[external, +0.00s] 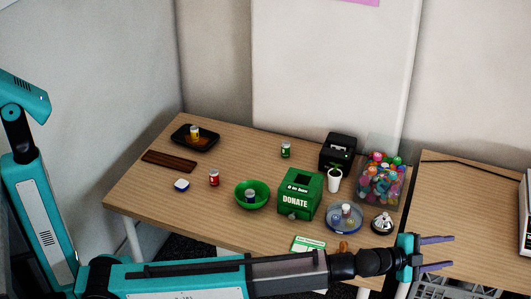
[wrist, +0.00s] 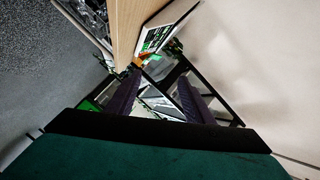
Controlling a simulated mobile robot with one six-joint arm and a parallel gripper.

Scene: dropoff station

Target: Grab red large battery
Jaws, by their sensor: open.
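A red battery (external: 214,178), a short upright cylinder with a pale top, stands on the wooden table (external: 130,195) in the external view. It is left of the green bowl and clear of other things. My gripper (external: 452,253) is far to the right of it, beyond the table's front right corner, with its fingers pointing right. The two purple fingers are apart with nothing held. In the wrist view my gripper (wrist: 158,75) shows spread fingers and the red battery is not seen.
A green bowl (external: 264,189) holds a dark battery. A yellow battery (external: 195,132) is in a black tray; a green battery (external: 286,149) stands farther back. A donation box (external: 300,193), glass dish (external: 330,220), bell (external: 382,223) and candy container (external: 383,180) crowd the right side.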

